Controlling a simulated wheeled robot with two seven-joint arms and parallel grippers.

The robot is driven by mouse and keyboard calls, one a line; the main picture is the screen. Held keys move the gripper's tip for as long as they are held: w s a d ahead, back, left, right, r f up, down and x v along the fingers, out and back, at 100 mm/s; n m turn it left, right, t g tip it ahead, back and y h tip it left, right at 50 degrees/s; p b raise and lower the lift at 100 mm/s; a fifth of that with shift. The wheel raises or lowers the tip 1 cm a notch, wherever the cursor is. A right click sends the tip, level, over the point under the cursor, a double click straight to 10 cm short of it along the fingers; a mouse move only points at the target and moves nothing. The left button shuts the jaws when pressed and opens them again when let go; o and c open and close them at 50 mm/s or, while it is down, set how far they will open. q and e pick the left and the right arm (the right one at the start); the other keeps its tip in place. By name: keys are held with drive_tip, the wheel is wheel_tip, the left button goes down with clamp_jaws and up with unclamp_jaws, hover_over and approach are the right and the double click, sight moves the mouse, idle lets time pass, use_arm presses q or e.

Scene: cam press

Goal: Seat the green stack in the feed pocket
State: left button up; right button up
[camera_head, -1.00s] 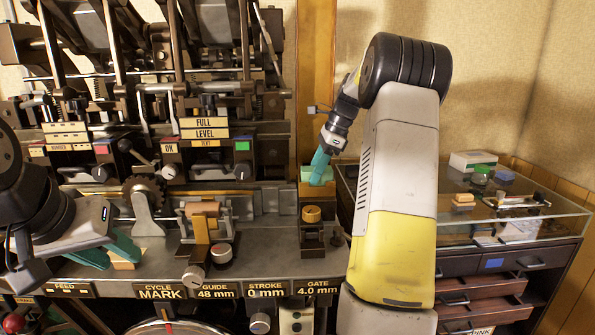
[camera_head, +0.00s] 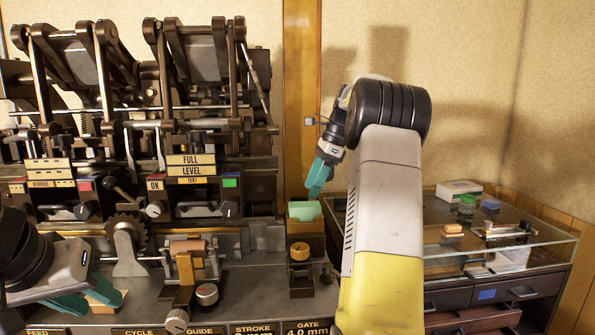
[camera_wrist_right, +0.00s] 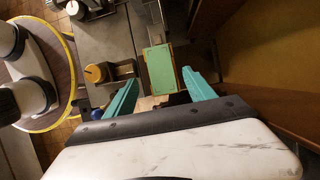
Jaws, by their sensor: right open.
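The green stack (camera_head: 304,211) sits in the top of a brass-coloured box-like pocket (camera_head: 306,240) on the right end of the machine bench. Its flat green top also shows in the right wrist view (camera_wrist_right: 160,68). My right gripper (camera_head: 315,194) is open and just above the stack, apart from it. In the right wrist view its two teal fingers (camera_wrist_right: 162,88) stand apart with nothing held. How deep the stack sits is hidden. My left gripper (camera_head: 84,298) is low at the left, beside a pale block (camera_head: 106,294); whether it grips the block is unclear.
A brass knob (camera_head: 300,250) stands just in front of the pocket. The machine's levers and label plates (camera_head: 191,165) rise to the left. A glass-topped cabinet (camera_head: 440,262) with small items stands at right. A wooden post (camera_head: 302,100) is behind the pocket.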

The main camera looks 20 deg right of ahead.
drive_tip(key=s+a+r+n+t+h, duration=0.2)
drive_tip(key=s+a+r+n, duration=0.5)
drive_tip(key=s+a+n, duration=0.4)
drive_tip(key=s+a+f+n+t, duration=0.1)
drive_tip(key=s+a+f+n, duration=0.2)
drive_tip(key=s+f+n, duration=0.2)
drive_tip(key=s+a+f+n+t, duration=0.2)
drive_tip(key=s+a+f+n, duration=0.2)
drive_tip(key=s, duration=0.8)
drive_tip(key=shift+s+a+f+n, duration=0.3)
drive_tip(key=shift+f+n, duration=0.35)
drive_tip(key=shift+n, duration=0.15)
